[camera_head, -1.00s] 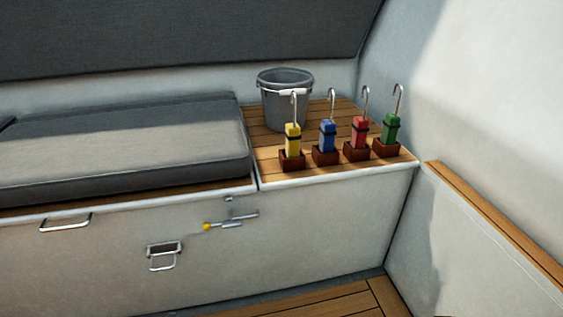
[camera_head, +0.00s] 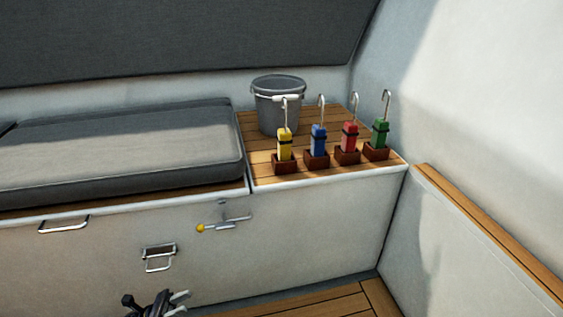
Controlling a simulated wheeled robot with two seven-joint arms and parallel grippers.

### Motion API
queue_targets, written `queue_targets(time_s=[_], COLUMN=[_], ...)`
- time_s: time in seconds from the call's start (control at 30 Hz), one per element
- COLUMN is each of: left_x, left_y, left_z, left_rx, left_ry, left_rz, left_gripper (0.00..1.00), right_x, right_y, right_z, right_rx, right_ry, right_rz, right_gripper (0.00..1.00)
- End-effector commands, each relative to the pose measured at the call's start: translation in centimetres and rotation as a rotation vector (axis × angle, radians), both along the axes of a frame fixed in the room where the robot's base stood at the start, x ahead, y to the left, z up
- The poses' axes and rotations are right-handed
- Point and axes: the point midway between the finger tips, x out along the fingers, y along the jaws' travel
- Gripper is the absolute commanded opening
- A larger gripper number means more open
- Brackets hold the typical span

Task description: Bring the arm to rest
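My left gripper (camera_head: 181,302) shows at the bottom edge, left of the middle, partly cut off by the frame. Its two pale fingertips are apart with nothing visible between them. It is below the latch on the locker front and touches nothing that I can see. My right gripper is not in view.
Yellow (camera_head: 285,143), blue (camera_head: 318,141), red (camera_head: 349,137) and green (camera_head: 380,132) hooked pieces stand in brown holders on the wooden ledge, by a grey bucket (camera_head: 279,105). A yellow-tipped lever (camera_head: 222,226), handle (camera_head: 64,224) and latch (camera_head: 159,258) sit on the locker front.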

Motion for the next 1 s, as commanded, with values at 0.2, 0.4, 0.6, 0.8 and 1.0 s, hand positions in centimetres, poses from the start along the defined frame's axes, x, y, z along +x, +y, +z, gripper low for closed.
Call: queue_targets(time_s=[0.2,0.4,0.6,0.8,1.0], left_x=[-0.9,-3.7,-7.2,-11.1,-15.0], left_y=[-4.3,-6.7,-7.3,-6.8,-5.9], left_z=[6.9,11.6,15.7,19.4,22.2], left_rx=[0.409,0.774,1.102,1.379,1.591], left_ry=[-0.193,-0.431,-0.718,-1.034,-1.362], left_rz=[-0.171,-0.278,-0.331,-0.321,-0.251], left_gripper=[0.30,0.30,0.30,0.30,0.30], right_x=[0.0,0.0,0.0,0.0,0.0], right_y=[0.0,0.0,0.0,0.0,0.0], right_z=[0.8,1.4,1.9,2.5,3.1], right_rx=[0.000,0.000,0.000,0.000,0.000], right_ry=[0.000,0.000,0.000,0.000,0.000], right_rz=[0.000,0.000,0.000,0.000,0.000], right_gripper=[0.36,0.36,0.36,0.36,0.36])
